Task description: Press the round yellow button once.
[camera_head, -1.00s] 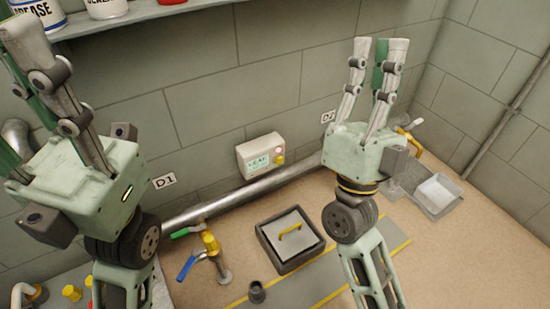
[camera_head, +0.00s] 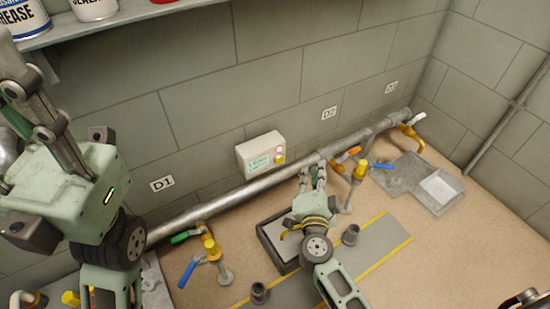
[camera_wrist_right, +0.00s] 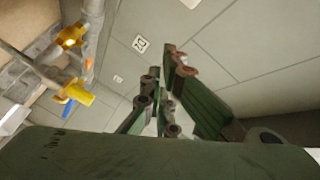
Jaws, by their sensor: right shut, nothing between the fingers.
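The round yellow button (camera_head: 280,160) is on the front of a white wall box (camera_head: 255,154), below a pink lamp and beside a green label. My right gripper (camera_head: 312,166) is shut and empty, low to the right of the box, apart from the button and close to the pipe. In the right wrist view its fingers (camera_wrist_right: 163,68) stand in the middle; I cannot make out the button there. My left gripper (camera_head: 22,90) is raised at the left edge, partly cut off, so I cannot tell its opening.
A metal pipe (camera_head: 220,204) runs along the wall below the box. Valves with blue (camera_head: 187,273) and orange (camera_head: 347,153) handles stand near it. A square hatch (camera_head: 270,240) lies under my right arm. A grey tray (camera_head: 440,190) is at right. A shelf with cans is above.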

